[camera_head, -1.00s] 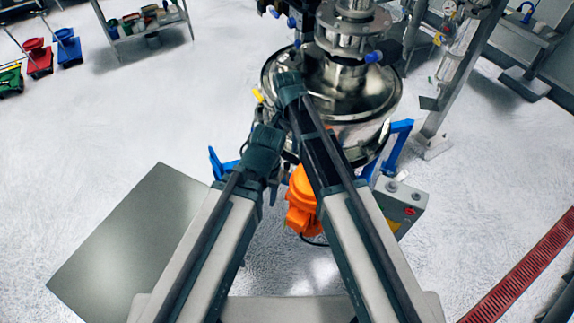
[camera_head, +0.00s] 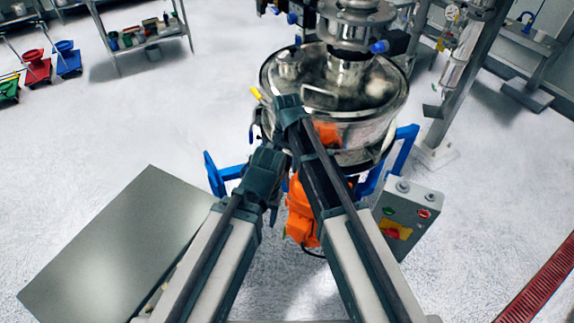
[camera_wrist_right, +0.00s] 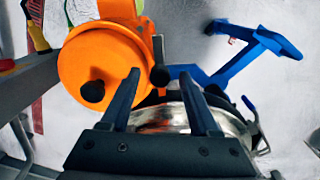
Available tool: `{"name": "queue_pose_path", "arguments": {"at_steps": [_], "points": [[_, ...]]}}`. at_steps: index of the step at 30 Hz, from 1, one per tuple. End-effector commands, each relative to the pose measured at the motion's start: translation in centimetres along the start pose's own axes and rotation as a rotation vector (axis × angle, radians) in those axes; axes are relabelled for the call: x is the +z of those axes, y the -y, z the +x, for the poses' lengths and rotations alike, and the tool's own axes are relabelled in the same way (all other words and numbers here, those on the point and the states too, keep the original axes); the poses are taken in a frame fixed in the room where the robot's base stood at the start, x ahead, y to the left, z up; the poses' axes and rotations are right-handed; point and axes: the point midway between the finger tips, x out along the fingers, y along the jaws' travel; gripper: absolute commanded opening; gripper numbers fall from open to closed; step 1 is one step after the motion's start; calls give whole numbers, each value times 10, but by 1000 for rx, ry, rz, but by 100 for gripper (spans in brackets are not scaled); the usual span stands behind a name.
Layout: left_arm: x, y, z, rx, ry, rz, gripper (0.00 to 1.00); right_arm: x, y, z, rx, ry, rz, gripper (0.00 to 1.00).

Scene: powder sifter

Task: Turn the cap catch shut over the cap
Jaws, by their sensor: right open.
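The round steel sifter (camera_head: 350,128) stands in front of me, with an orange motor (camera_head: 303,210) at its near side. In the right wrist view the motor's round orange face (camera_wrist_right: 115,62) carries a black knob (camera_wrist_right: 92,92). A small grey bracket (camera_wrist_right: 158,50) with a dark round end (camera_wrist_right: 160,77) sits beside it; I cannot tell whether this is the cap catch. I cannot make out the cap surely. My right gripper (camera_wrist_right: 163,85) is open and empty, its fingers in front of the sifter's steel rim (camera_wrist_right: 160,118). My left gripper's wrist (camera_head: 262,172) shows near the motor; its fingers are hidden.
Blue legs (camera_head: 402,150) stick out around the sifter. A grey control box (camera_head: 410,215) with buttons stands to the right of the motor. A flat grey plate (camera_head: 110,240) lies at the left.

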Motion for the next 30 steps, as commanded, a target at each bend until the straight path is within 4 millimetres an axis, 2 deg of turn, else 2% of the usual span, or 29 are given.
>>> {"name": "queue_pose_path", "arguments": {"at_steps": [4, 12, 15, 23, 30], "points": [[0, 0, -1, 0, 0, 0, 50, 0, 0, -1, 0, 0, 0, 62], [0, 0, -1, 0, 0, 0, 50, 0, 0, -1, 0, 0, 0, 13], [0, 0, -1, 0, 0, 0, 50, 0, 0, -1, 0, 0, 0, 0], [0, 0, -1, 0, 0, 0, 50, 0, 0, -1, 0, 0, -7, 0], [0, 0, -1, 0, 0, 0, 50, 0, 0, -1, 0, 0, -97, 0]]}}
